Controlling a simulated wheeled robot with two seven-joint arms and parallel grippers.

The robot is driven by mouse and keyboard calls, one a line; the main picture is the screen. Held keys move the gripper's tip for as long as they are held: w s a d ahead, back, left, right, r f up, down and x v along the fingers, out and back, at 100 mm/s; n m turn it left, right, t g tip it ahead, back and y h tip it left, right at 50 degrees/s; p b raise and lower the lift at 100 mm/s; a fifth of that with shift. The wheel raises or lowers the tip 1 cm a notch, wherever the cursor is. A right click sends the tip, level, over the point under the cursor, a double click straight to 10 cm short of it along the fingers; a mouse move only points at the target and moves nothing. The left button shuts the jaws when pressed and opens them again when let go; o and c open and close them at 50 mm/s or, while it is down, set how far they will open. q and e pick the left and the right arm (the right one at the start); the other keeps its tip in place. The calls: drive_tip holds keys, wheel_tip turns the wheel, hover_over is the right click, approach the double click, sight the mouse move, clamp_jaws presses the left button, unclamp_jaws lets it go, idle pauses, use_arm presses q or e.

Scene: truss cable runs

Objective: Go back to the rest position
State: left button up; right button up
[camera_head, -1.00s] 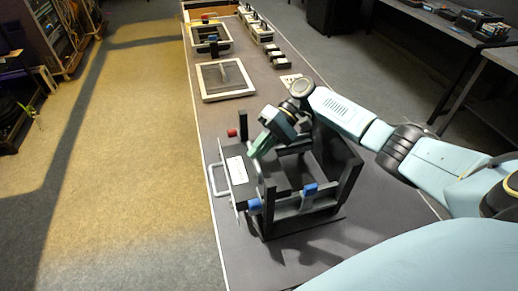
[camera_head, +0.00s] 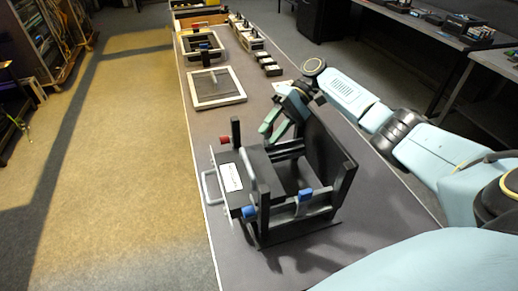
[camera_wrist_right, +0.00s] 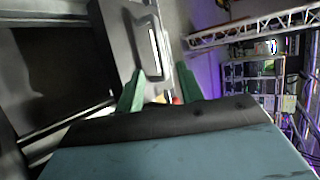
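My right gripper (camera_head: 270,127) has green fingers and hangs beyond the top of a black open frame (camera_head: 330,150) on the bench. In the right wrist view its two green fingertips (camera_wrist_right: 160,80) stand apart with nothing visibly held between them. The frame has grey crossbars and blue clips (camera_head: 305,195). A dark module (camera_head: 258,165) with a white label and a front handle (camera_head: 208,187) sits at the frame's left side. A red knob (camera_head: 224,139) is beside a black post there. My left gripper is not in view.
The frame stands on a long dark bench (camera_head: 225,255). A white-edged tray (camera_head: 217,103) and small black blocks (camera_head: 270,69) lie farther along it. The floor (camera_head: 110,190) to the left is clear. A second table (camera_head: 430,20) stands at the back right.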

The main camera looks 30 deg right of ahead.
drive_tip(key=shift+b+v, duration=0.35)
drive_tip(key=shift+v, duration=1.95)
